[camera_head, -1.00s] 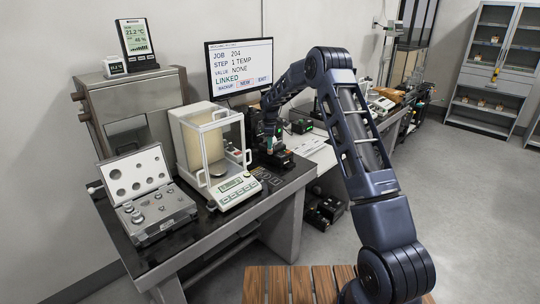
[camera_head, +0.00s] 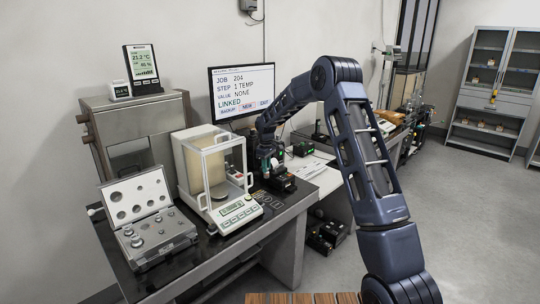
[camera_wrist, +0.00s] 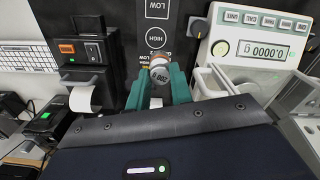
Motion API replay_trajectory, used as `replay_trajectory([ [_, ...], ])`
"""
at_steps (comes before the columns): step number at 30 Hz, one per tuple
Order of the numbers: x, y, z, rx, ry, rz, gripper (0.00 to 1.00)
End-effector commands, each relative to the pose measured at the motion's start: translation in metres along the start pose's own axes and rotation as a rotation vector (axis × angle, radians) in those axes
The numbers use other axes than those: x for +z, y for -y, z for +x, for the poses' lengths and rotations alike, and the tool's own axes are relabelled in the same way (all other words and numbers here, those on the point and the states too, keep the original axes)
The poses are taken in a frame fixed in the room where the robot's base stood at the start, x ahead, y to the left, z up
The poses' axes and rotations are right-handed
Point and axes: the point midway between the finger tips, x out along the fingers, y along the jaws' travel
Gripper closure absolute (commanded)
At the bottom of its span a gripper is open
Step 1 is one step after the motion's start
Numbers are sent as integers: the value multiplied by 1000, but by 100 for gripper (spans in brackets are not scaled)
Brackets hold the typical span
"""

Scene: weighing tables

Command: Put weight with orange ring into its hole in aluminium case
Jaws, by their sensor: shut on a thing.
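The weight (camera_wrist: 161,74) is a shiny metal cylinder with a "200" marking on its top and an orange-brown band on its far side. My gripper (camera_wrist: 158,72) has green fingers on both sides of it and is shut on it, above the dark mat in the wrist view. In the head view my gripper (camera_head: 268,158) is behind and right of the balance, and the weight is too small to make out. The open aluminium case (camera_head: 165,256) stands at the table's left end, with several weights in its base and round holes in its raised lid. The wrist view does not show the case.
The glass-sided balance (camera_head: 235,215) stands between the case and my gripper; its display (camera_wrist: 264,52) reads 0.0000 g. A small printer (camera_wrist: 88,50) is left of my gripper in the wrist view. The monitor (camera_head: 243,88) stands behind. A dark mat (camera_wrist: 128,20) is marked LOW and HIGH.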

Motion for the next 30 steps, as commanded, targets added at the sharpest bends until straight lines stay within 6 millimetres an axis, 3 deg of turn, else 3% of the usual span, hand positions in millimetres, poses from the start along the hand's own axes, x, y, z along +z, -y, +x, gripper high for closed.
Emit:
replay_trajectory([
  [3,8,32,21,-2,2,128,100],
  [11,-1,115,38,-1,0,296,100],
  [23,-31,234,31,-2,-1,324,100],
  [30,-58,310,13,-1,-4,232,100],
])
